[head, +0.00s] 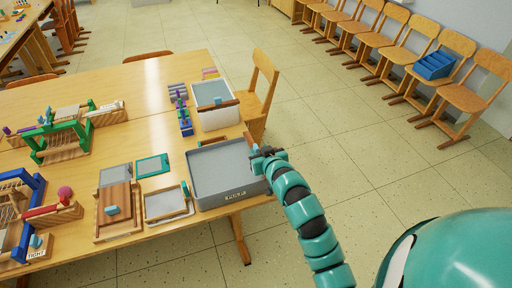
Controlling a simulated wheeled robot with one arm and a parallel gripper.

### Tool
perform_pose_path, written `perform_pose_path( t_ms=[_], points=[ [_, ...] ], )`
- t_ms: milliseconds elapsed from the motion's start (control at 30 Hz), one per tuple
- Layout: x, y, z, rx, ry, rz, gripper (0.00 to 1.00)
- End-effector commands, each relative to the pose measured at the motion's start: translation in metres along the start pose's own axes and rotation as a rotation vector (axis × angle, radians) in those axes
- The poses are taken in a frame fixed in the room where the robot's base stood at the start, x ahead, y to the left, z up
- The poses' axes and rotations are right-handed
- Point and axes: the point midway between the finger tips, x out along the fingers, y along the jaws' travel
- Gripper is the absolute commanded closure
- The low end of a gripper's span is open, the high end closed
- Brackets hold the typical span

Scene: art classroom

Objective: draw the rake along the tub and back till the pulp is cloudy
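The grey tub (205,196) stands at the near right corner of the table, with a label on its front wall too small to read. Flat grey content (220,168) fills its inside; I cannot make out how cloudy it is. My gripper (260,158) is at the tub's right end, over or at the rim. A small light-blue piece shows at its fingers, and a brown wooden piece (249,139) shows just behind it. Whether these belong to the rake, and whether the fingers are closed on them, I cannot tell. A wooden bar (213,141) lies along the tub's far side.
A white tub (217,121) with a wooden bar across it stands behind the grey tub. Frames and trays (118,228) lie to the left, with green (60,152) and blue (35,190) stands beyond. A chair (262,85) stands at the table's right edge.

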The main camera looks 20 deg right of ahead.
Motion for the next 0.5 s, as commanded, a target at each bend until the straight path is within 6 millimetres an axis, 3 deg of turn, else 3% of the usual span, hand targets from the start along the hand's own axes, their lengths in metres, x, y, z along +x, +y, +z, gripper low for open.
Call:
perform_pose_path(
  t_ms=[200,500],
  points=[
    [0.027,0.000,0.001,0.000,-0.004,0.000,0.65],
    [0.045,0.000,0.000,-0.001,0.001,0.000,0.65]
  ],
)
